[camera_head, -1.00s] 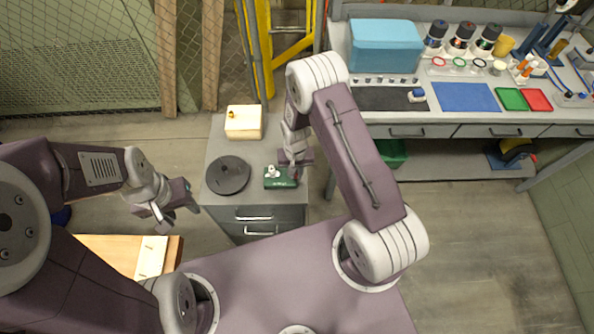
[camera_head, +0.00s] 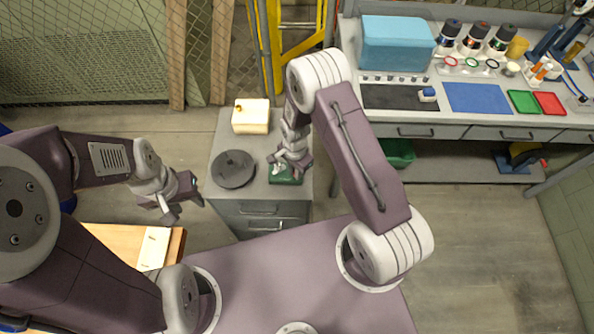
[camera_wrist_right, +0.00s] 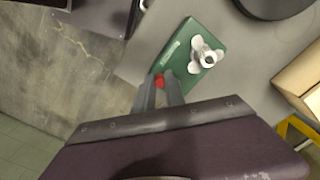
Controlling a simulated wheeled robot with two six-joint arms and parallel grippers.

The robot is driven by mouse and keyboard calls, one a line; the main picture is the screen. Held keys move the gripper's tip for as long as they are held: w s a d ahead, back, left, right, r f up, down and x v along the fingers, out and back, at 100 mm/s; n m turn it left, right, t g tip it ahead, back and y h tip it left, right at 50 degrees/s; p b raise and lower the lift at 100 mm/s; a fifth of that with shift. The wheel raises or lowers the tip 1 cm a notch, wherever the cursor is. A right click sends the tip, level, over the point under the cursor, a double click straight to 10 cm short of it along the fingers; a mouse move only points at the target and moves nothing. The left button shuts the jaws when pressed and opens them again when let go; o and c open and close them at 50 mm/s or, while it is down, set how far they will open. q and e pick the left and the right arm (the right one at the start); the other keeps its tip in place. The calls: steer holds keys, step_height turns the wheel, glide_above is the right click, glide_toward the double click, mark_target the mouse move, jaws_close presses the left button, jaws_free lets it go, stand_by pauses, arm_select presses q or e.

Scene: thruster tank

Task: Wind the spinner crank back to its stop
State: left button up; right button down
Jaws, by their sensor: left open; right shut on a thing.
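The spinner is a green box (camera_wrist_right: 178,55) with a white propeller (camera_wrist_right: 206,52) on top, in the right wrist view. In the head view the green box (camera_head: 287,178) is on the grey cabinet, partly covered by my right gripper (camera_head: 283,168). The red crank knob (camera_wrist_right: 159,81) shows at the box's edge, between the fingertips of my right gripper (camera_wrist_right: 160,86), which is shut on it. The rest of the crank is hidden. My left gripper (camera_head: 184,208) is open and empty, left of the cabinet and apart from it.
A dark round disc (camera_head: 233,169) lies left of the spinner on the cabinet (camera_head: 232,205). A cream box (camera_head: 251,117) is behind it. A workbench with a blue case (camera_head: 395,43) stands at the right. A wooden table (camera_head: 115,238) is at the lower left.

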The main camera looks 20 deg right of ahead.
steer(key=shift+w+a+m, duration=0.1)
steer(key=shift+a+m, duration=0.05)
steer(key=shift+m, duration=0.25)
steer(key=c, duration=1.4)
jaws_free()
step_height(320, 180, up, 9)
steer(key=shift+b, duration=0.4)
steer(key=shift+r, duration=0.1)
